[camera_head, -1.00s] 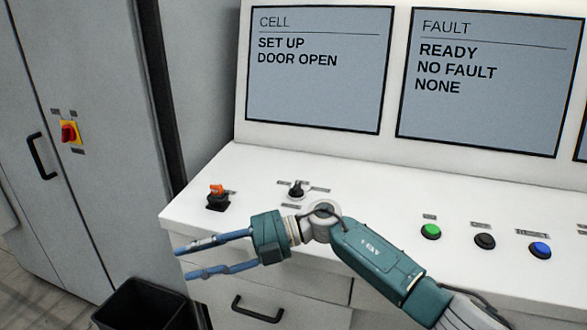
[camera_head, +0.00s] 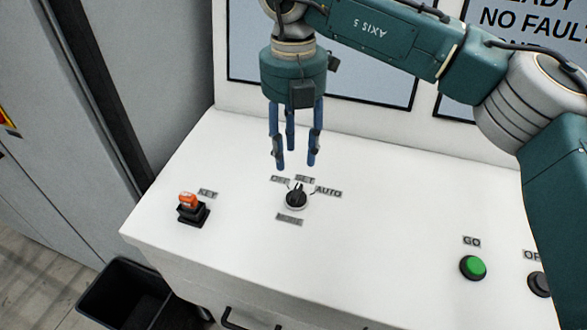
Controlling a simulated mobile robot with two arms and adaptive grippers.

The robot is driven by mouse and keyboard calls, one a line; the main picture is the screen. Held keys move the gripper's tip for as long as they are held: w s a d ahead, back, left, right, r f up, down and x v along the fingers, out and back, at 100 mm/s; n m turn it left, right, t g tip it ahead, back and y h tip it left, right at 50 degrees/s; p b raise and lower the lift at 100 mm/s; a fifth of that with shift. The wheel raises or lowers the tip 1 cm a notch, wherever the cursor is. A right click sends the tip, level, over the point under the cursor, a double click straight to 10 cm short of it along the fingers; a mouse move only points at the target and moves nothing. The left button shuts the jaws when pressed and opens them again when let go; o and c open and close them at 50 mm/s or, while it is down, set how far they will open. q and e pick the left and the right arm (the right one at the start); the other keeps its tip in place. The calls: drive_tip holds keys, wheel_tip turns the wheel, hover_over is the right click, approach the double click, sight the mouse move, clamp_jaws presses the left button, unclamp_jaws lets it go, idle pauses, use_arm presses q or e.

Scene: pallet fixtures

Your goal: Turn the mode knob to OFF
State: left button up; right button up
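The black mode knob (camera_head: 296,198) sits on the white sloped console top, with small OFF, SET and AUTO labels around its far side and a plate below it. Its pointer looks turned roughly toward SET, though it is small. My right gripper (camera_head: 295,160) hangs from above with its blue fingers pointing down. The fingertips are spread and empty, above and just beyond the knob, apart from it. My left gripper is out of view.
An orange key switch (camera_head: 190,208) on a black base stands left of the knob. A green GO button (camera_head: 473,267) and a dark button (camera_head: 540,284) are at right. Screens rise behind the console (camera_head: 390,220). A black bin (camera_head: 125,292) is on the floor at lower left.

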sight(293, 192)
drive_tip(key=shift+s+f+p, duration=0.3)
drive_tip(key=shift+f, duration=0.3)
drive_tip(key=shift+s+f+p, duration=0.25)
drive_tip(key=shift+f+p, duration=0.05)
drive_tip(key=shift+f, duration=0.3)
wheel_tip(293, 192, down, 3)
drive_tip(key=shift+f+p, duration=0.15)
drive_tip(key=shift+p, duration=0.55)
drive_tip(key=f+p, duration=0.1)
drive_tip(key=f, duration=0.3)
drive_tip(key=shift+w+f, duration=0.1)
drive_tip(key=shift+w, duration=0.1)
drive_tip(key=shift+c, duration=1)
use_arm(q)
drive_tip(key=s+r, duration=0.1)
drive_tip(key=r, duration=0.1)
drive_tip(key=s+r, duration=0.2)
use_arm(e)
clamp_jaws()
